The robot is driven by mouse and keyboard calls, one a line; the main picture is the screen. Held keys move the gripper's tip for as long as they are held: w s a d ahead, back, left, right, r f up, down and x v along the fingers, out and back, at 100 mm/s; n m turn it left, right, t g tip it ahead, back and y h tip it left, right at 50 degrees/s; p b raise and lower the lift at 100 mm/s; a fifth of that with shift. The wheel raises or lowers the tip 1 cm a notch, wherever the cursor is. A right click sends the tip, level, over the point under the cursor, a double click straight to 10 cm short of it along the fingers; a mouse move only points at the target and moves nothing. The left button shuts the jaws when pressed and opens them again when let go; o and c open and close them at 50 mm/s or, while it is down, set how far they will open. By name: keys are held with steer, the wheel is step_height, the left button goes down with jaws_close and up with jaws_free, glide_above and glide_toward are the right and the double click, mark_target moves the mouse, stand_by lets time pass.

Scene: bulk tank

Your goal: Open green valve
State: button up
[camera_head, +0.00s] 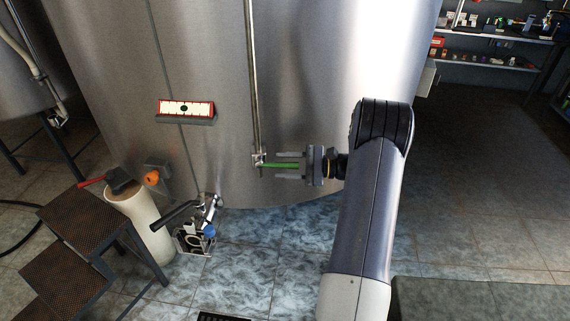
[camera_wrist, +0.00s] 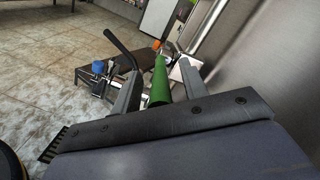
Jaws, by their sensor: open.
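The green valve handle (camera_head: 280,165) sticks out to the right from the foot of a thin vertical pipe (camera_head: 253,80) on the large steel tank (camera_head: 310,60). My gripper (camera_head: 289,165) is open at the tank's lower front, with one finger above and one below the handle in the head view. In the wrist view the green handle (camera_wrist: 160,88) lies between the two fingers of my gripper (camera_wrist: 158,90), pointing away from me. I cannot tell whether either finger touches it.
A red and white panel (camera_head: 186,110) is on the tank. Lower left are a pump unit (camera_head: 197,238), a pale cylinder (camera_head: 143,222) with a red-handled tool on it, and dark steps (camera_head: 85,215). Shelves (camera_head: 495,35) stand at the back right.

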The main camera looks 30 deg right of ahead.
steer(key=shift+w+a, duration=0.1)
steer(key=shift+a, duration=0.05)
steer(key=shift+c, duration=0.2)
jaws_close()
stand_by(0.3)
